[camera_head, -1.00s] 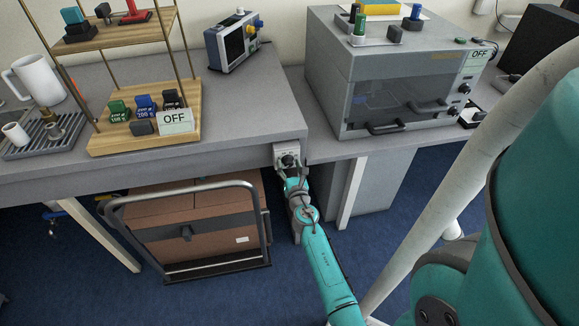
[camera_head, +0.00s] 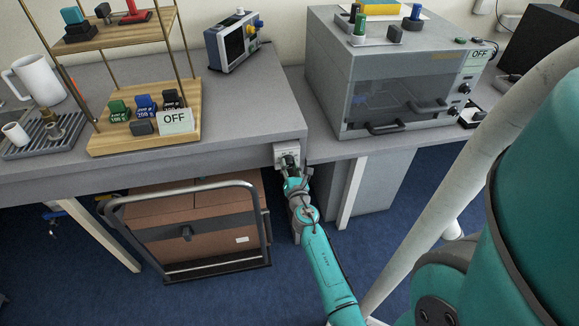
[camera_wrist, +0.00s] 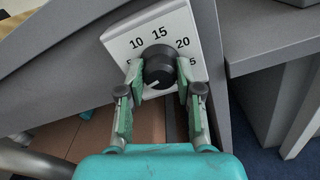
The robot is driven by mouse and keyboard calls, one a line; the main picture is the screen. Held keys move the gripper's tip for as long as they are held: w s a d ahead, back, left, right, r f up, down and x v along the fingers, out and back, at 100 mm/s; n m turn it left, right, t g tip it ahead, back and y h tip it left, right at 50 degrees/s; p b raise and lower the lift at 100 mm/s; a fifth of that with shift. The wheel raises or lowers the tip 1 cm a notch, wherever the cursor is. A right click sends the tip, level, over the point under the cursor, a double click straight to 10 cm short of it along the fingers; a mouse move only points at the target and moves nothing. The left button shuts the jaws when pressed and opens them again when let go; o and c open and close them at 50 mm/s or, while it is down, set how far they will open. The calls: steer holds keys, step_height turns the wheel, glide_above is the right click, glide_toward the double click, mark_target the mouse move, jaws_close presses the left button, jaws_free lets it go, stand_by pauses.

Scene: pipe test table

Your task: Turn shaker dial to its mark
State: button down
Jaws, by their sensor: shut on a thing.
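The shaker dial (camera_wrist: 158,66) is a round black knob on a white plate (camera_wrist: 118,38) fixed to the front of the table. In the wrist view the plate shows 10, 15, 20 and a partly hidden number ending in 5. A light line shows at the dial's lower left edge. My gripper (camera_wrist: 159,74) is shut on the dial, with one green-padded finger on its left and one on its right. In the head view my gripper (camera_head: 292,170) reaches the plate (camera_head: 280,150) at the table's corner and covers part of it.
A trolley with brown boxes (camera_head: 185,220) stands under the table, left of my arm. Above are a wooden shelf (camera_head: 105,140) with weights and a grey cabinet machine (camera_head: 325,75). An OFF card (camera_head: 176,120) stands on the shelf.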

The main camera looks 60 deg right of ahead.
steer(key=m, duration=1.1)
steer(key=shift+m, duration=0.4)
steer(key=m, duration=1.1)
steer(key=shift+s+f, duration=0.1)
steer(key=m, duration=2)
steer(key=shift+a+m, duration=0.1)
steer(key=shift+m, duration=0.2)
